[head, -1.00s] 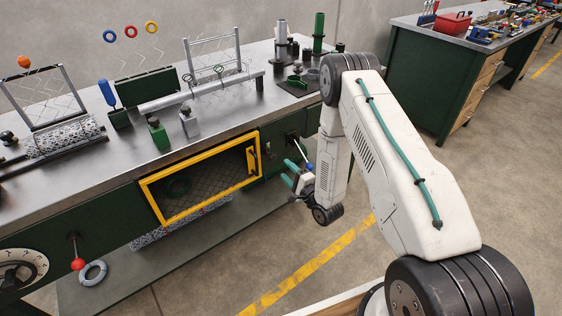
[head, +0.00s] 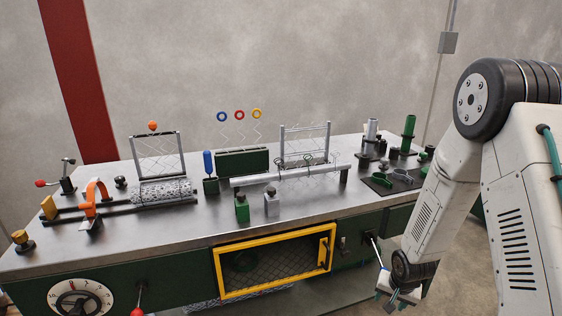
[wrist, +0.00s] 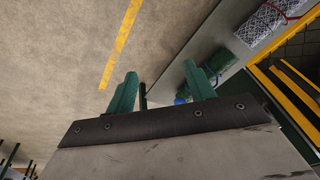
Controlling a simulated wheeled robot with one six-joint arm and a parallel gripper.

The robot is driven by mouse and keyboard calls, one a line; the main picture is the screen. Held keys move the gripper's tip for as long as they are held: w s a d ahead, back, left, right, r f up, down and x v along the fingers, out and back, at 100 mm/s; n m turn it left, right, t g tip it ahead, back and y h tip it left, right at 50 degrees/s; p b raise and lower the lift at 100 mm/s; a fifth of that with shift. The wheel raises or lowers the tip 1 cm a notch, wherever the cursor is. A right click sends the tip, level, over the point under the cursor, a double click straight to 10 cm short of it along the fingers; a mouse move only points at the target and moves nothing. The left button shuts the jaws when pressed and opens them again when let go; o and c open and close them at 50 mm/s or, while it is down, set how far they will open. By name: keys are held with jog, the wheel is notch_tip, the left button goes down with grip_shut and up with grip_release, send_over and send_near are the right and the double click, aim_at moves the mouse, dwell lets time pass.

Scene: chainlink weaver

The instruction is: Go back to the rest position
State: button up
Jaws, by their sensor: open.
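My gripper (head: 397,297) hangs low at the right in the head view, in front of the green bench front and beside the yellow-framed mesh door (head: 222,276). In the wrist view its two green fingers (wrist: 160,92) stand apart with nothing between them. Behind the fingers is the concrete floor, with a dark rod and a small blue part close to the right finger. A lever with a pale tip (head: 372,238) sticks out of the bench front just above my gripper. I cannot tell whether the fingers touch it.
The metal-topped bench (head: 130,235) carries wire mesh frames, a mesh roll (head: 160,192), small green and grey blocks and upright cylinders. A dial (head: 80,300) and a red knob (head: 137,311) are on its front. Open floor with a yellow line (wrist: 122,40) lies beside the bench.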

jog(key=s+a+r+n, duration=0.1)
jog(key=s+a+r, duration=0.1)
jog(key=s+r, duration=0.7)
jog(key=s+a+r+n+g, duration=0.1)
jog(key=s+r+n, duration=0.1)
jog(key=s+r, duration=0.8)
jog(key=s+a+r+n, duration=0.2)
jog(key=s+r, duration=0.7)
jog(key=r, duration=1)
jog(key=shift+s+a+r, duration=0.3)
jog(key=shift+s+r, duration=0.05)
jog(key=shift+r, duration=0.05)
